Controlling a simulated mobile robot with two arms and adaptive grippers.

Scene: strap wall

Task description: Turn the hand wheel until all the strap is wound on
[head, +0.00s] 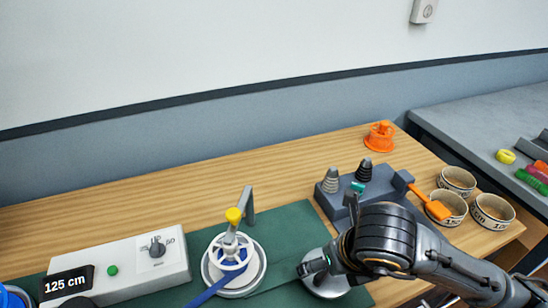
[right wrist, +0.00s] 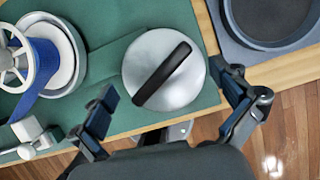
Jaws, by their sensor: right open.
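The white spoked hand wheel (head: 228,256) with a yellow knob (head: 234,215) stands on the green mat, left of my right gripper. It also shows at the left edge of the right wrist view (right wrist: 12,58). Blue strap (head: 212,289) runs from it toward the lower left; blue strap (right wrist: 46,68) also shows around the hub beneath the wheel in the right wrist view. My right gripper (head: 332,236) is open and empty. A silver round disc with a black bar handle (right wrist: 150,62) lies between and beyond its fingers (right wrist: 172,106).
A white box (head: 125,266) with a dial, green button and "125 cm" label stands left. A grey block (head: 330,203) with cones, an orange-handled tool (head: 437,210), several beige round containers (head: 493,212) and an orange stand (head: 379,140) lie right. The back-left wooden table is clear.

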